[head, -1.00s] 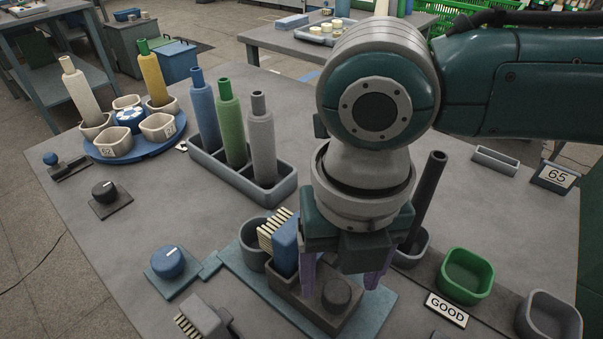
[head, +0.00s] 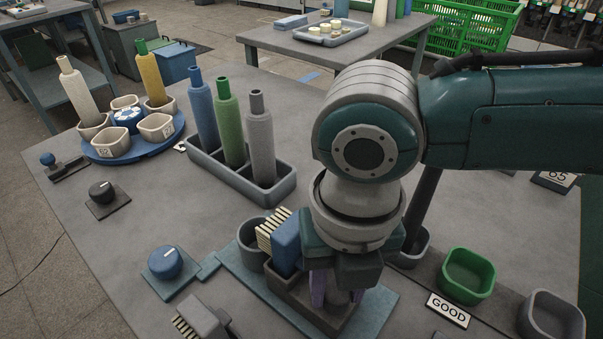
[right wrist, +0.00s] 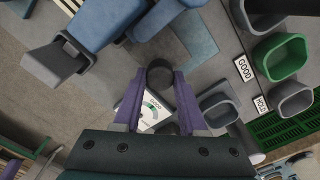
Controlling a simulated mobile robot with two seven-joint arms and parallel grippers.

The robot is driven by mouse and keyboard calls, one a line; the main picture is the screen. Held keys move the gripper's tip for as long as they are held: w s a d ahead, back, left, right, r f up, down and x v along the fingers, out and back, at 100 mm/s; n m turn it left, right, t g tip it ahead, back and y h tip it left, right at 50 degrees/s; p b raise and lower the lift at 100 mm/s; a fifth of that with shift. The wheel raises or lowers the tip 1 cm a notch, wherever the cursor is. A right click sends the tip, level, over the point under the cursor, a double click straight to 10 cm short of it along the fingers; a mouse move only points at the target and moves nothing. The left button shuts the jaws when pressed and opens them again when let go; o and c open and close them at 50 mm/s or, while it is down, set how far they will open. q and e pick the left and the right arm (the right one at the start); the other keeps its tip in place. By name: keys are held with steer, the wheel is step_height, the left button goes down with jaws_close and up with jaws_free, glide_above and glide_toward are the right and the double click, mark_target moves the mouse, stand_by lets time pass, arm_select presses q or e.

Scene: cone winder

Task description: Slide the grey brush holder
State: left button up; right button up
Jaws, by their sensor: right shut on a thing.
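The grey brush holder (head: 288,297) is a dark box with a round upright knob, on a flat blue plate (head: 240,290) at the front of the table. A blue brush (head: 286,245) with cream bristles stands at its left end. My right gripper (head: 338,295) points down over the holder's right end and is shut on the knob, its purple fingers on either side. In the right wrist view the dark knob (right wrist: 160,75) sits between the fingertips (right wrist: 158,88). My gripper and wrist hide part of the holder. My left gripper is not in view.
A grey cup (head: 250,238) stands close behind the holder. A grey block with bristles (head: 203,322) is at the front left, near a blue dial (head: 166,262). A rack (head: 240,180) with three bottles stands behind. A green bin (head: 467,275) is at the right.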

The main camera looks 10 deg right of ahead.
jaws_close()
stand_by(0.8)
